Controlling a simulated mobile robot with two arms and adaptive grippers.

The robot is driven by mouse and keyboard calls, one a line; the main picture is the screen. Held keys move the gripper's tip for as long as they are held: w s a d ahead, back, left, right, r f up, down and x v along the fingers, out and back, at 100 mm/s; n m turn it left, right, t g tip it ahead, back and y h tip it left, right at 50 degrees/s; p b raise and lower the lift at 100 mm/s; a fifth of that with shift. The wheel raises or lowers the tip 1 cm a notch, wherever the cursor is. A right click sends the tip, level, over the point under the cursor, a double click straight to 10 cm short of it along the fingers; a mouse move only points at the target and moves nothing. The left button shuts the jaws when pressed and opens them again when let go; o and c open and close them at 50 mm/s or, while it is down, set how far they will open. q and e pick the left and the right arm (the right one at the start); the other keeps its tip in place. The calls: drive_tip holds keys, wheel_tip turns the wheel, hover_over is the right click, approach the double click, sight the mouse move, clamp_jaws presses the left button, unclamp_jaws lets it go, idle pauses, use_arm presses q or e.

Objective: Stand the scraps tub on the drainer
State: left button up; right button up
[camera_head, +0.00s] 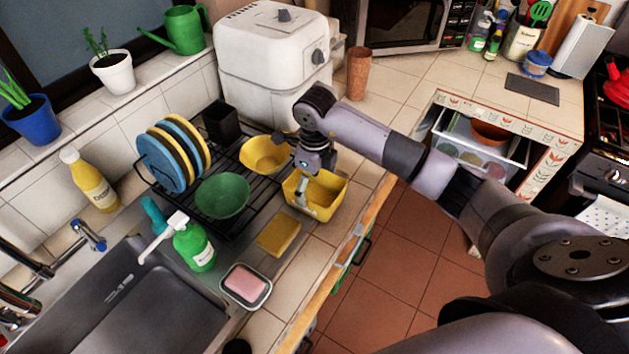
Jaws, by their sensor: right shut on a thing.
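The scraps tub, a yellow square open tub (325,207), is at the right end of the drainer, beside the yellow bowl. My right gripper (302,190) reaches down from above and is shut on the tub's left side wall. The tub looks roughly upright; I cannot tell whether its base touches the drainer, the counter or neither. The drainer, a black wire rack (237,229), holds upright blue and yellow plates (163,162), a green bowl (222,196), a yellow bowl (263,154) and a black holder (221,123). My left gripper is not in view.
A yellow sponge (279,236), a pink soap in a dish (246,285) and a green soap bottle (194,246) stand near the sink (130,310). A white appliance (270,70) is behind the drainer. An open drawer (480,150) is at the right.

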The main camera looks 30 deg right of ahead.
sight(314, 201)
drive_tip(key=shift+f, duration=0.1)
drive_tip(key=shift+f, duration=0.15)
drive_tip(key=o, duration=1.2)
drive_tip(key=shift+c, duration=0.2)
drive_tip(key=shift+r, duration=0.35)
wheel_tip(314, 201, up, 12)
drive_tip(key=b, duration=0.3)
drive_tip(key=shift+f, duration=0.15)
